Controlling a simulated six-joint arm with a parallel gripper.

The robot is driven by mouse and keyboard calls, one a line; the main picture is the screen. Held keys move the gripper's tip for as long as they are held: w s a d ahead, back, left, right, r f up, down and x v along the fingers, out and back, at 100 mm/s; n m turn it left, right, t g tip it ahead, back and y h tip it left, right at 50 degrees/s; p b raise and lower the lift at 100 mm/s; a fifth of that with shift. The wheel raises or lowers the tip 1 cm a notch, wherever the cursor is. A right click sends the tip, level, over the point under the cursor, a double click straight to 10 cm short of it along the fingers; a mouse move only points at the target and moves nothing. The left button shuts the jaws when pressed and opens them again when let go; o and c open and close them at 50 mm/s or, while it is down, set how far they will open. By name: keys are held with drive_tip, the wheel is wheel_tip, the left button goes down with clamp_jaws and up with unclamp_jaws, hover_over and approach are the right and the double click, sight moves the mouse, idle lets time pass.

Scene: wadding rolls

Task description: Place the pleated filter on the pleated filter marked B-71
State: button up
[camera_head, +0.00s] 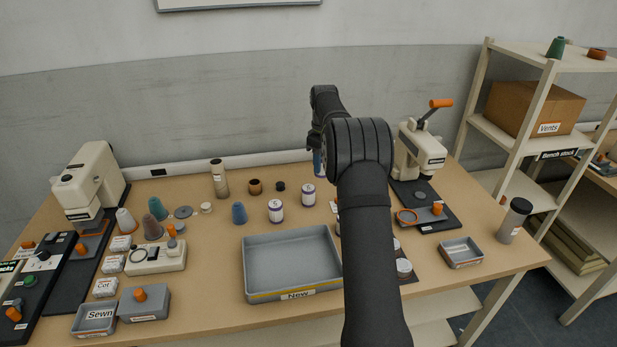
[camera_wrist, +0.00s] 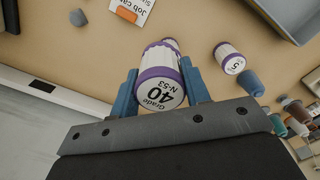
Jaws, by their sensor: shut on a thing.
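My gripper (camera_wrist: 160,88) is shut on a white pleated filter with purple rims (camera_wrist: 162,75). Its end face reads "Grade 40 N-53". In the head view my gripper (camera_head: 318,163) is above the back of the table, mostly hidden by my arm, and the held filter cannot be made out. Two purple-and-white filters stand upright on the table, a nearer one (camera_head: 275,211) and a farther one (camera_head: 308,195) close to my gripper. One filter (camera_wrist: 229,59) shows apart from the held one in the wrist view. A purple edge shows just past the held filter. I cannot read B-71 anywhere.
A grey tray (camera_head: 290,231) labelled "New" lies in front of the filters. A blue cone (camera_head: 239,213) stands left of them. A job card with an orange piece (camera_wrist: 127,13) lies near the held filter. A cream hand press (camera_head: 418,150) stands to the right.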

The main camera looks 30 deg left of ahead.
drive_tip(key=a+f, duration=0.2)
drive_tip(key=a, duration=0.2)
drive_tip(key=shift+s+a+f, duration=0.3)
drive_tip(key=shift+s+f, duration=0.1)
drive_tip(key=shift+f, duration=2)
drive_tip(key=shift+f, duration=0.1)
drive_tip(key=o, duration=1)
drive_tip(key=shift+c, duration=0.2)
wheel_tip(320, 180, up, 12)
